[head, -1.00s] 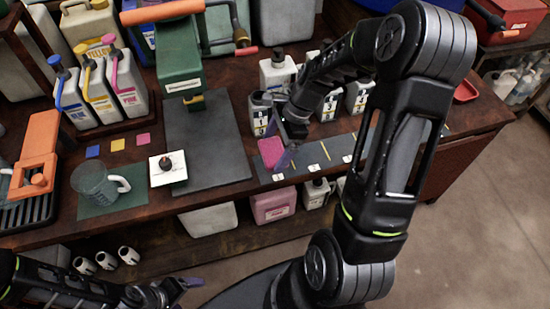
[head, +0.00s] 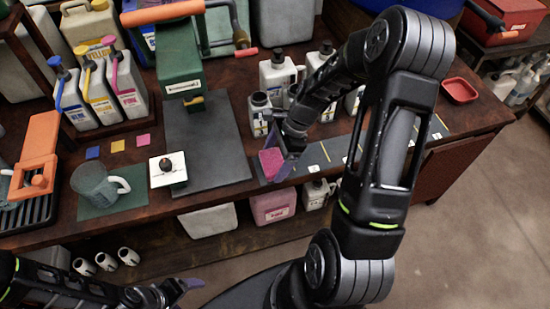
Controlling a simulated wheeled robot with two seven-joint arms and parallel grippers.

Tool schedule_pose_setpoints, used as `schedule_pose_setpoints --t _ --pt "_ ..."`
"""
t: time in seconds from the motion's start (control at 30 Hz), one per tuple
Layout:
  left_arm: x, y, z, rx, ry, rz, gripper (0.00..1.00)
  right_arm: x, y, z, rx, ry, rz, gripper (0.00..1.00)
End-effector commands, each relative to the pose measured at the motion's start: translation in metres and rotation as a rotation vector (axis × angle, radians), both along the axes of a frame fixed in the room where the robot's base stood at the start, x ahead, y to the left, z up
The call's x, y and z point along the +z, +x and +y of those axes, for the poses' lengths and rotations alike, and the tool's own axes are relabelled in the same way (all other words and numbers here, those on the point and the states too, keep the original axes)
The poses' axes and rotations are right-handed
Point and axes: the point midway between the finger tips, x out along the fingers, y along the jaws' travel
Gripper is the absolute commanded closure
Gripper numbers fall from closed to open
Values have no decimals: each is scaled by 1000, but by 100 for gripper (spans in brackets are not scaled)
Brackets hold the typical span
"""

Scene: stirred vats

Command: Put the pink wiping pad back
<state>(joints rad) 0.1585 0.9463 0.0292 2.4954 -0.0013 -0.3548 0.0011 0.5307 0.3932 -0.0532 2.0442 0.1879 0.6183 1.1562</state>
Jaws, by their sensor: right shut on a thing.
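The pink wiping pad (head: 271,162) is at the left end of a dark strip with yellow and white marks (head: 312,154), near the bench's front edge. My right gripper (head: 281,165) is shut on the pad, with its purple-grey fingers on either side of it. I cannot tell whether the pad touches the strip. My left gripper (head: 184,288) is low in the picture, in front of the bench and away from the pad. Its fingers are small and partly hidden, so its opening is unclear.
White and grey bottles (head: 278,75) stand just behind the strip. A dark mat (head: 205,145) lies to the left, with a white tile (head: 168,170) at its edge. A red tray (head: 460,90) is at the right.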

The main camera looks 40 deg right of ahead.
Motion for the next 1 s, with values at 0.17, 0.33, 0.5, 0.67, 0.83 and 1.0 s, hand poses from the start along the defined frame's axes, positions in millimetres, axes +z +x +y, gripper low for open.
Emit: schedule_pose_setpoints --t 0.17,0.33,0.5,0.67,0.83,1.0 --pt "-2 0 0 0 0 0 20 -3 0 0 0 0 0 5" --pt "-2 0 0 0 0 0 20 -3 0 0 0 0 0 0" --pt "-1 0 0 0 0 0 20 -1 0 0 0 0 0 0" --pt "-1 0 0 0 0 0 20 8 -1 -3 0 0 -1 0" --pt "-2 0 0 0 0 0 20 34 -4 -14 -2 -2 -3 0" --pt "-3 0 0 0 0 0 20 68 -8 -27 -1 -3 -5 0"
